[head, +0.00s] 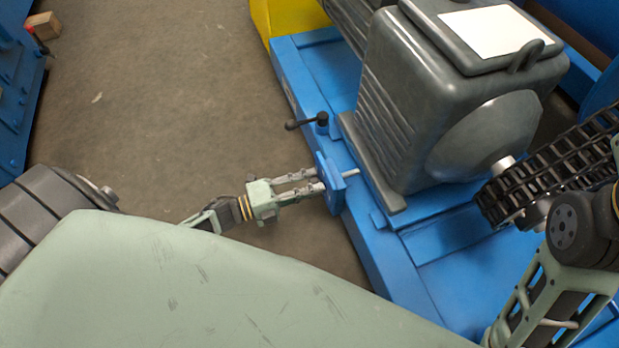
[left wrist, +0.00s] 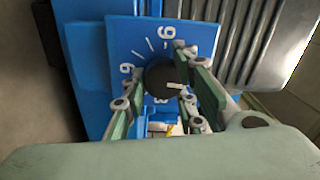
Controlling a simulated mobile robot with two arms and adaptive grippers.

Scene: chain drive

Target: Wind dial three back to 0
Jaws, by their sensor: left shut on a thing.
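The dial is a blue plate (head: 330,184) on the edge of the blue machine base. In the left wrist view its plate (left wrist: 140,38) carries the numerals 9 at the top, 6 at the left and 3 at the bottom, with tick lines. The round dark knob (left wrist: 158,76) sits at the middle, with a pale mark on its right side. The numeral on the right side is hidden behind a finger. My left gripper (head: 318,181) is at the plate; its fingers (left wrist: 157,82) are shut on the knob from both sides. My right gripper does not show.
A black lever handle (head: 303,123) stands on the blue base (head: 288,75) just beyond the dial. A grey motor (head: 400,110) is close to its right. A heavy chain (head: 550,165) runs at the far right. The floor (head: 180,100) on the left is mostly clear.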

